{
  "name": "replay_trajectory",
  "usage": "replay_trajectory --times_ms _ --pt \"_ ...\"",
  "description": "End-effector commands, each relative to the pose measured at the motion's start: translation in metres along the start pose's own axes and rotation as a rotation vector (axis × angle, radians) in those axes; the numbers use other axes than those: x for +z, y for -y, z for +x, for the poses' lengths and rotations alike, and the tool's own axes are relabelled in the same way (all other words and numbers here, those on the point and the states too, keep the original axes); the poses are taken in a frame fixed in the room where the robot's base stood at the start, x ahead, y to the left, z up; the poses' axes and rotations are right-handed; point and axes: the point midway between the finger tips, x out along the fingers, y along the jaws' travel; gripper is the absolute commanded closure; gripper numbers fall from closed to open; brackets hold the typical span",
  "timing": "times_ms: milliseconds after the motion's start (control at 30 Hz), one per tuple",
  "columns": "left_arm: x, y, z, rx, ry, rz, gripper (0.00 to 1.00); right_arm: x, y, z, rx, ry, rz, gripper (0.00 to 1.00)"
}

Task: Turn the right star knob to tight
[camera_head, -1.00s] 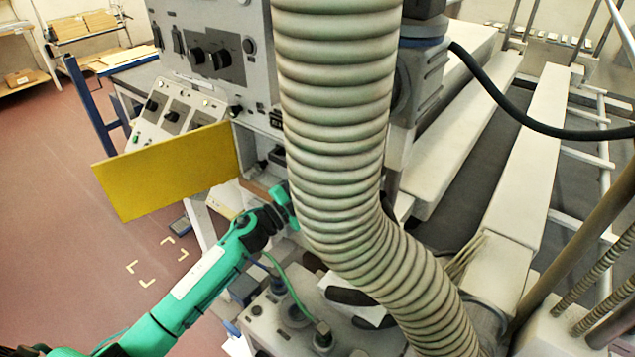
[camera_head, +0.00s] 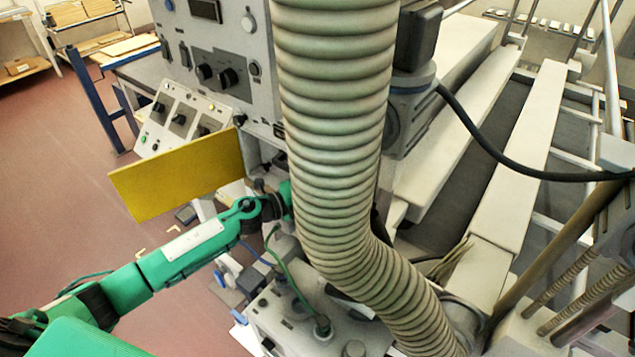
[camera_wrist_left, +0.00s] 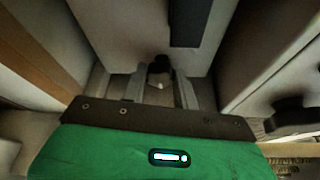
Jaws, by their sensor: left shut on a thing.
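My left gripper (camera_wrist_left: 160,92) shows in the wrist view with its two grey fingers close on either side of a small dark knob (camera_wrist_left: 160,66). The fingers are shut on it, in front of a pale grey panel. The knob's star shape and its turn position cannot be made out. In the head view my left arm reaches in from the left, past the yellow panel, and its hand goes behind the ribbed hose. The fingertips and the knob are hidden there. My right gripper is not in view.
The thick ribbed hose (camera_head: 330,130) blocks the middle of the head view. A yellow panel (camera_head: 178,174) sticks out above my left forearm. A grey control cabinet (camera_head: 228,100) stands behind it. In the wrist view, a dark rounded part (camera_wrist_left: 288,114) sits at the right. Open floor lies left.

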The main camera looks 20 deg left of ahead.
Motion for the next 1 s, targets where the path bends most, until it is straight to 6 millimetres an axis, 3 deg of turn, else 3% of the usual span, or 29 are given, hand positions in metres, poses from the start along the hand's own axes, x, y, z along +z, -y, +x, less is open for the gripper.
replay_trajectory --times_ms 300,833,867,967,1000 --pt "-0.001 0.0 0.0 0.048 -0.003 0.107 0.93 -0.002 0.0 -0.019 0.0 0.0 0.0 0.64" --pt "-0.002 -0.002 0.0 0.056 -0.003 0.129 0.93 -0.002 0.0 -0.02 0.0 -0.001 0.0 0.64" --pt "-0.002 -0.002 0.0 0.056 -0.003 0.129 0.69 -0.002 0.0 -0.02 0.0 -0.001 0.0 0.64" --pt "-0.002 -0.002 0.0 0.056 -0.002 0.129 0.49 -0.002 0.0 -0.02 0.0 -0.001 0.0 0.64" --pt "-0.002 -0.001 0.0 0.056 -0.002 0.128 0.49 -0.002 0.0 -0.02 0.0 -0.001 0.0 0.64"
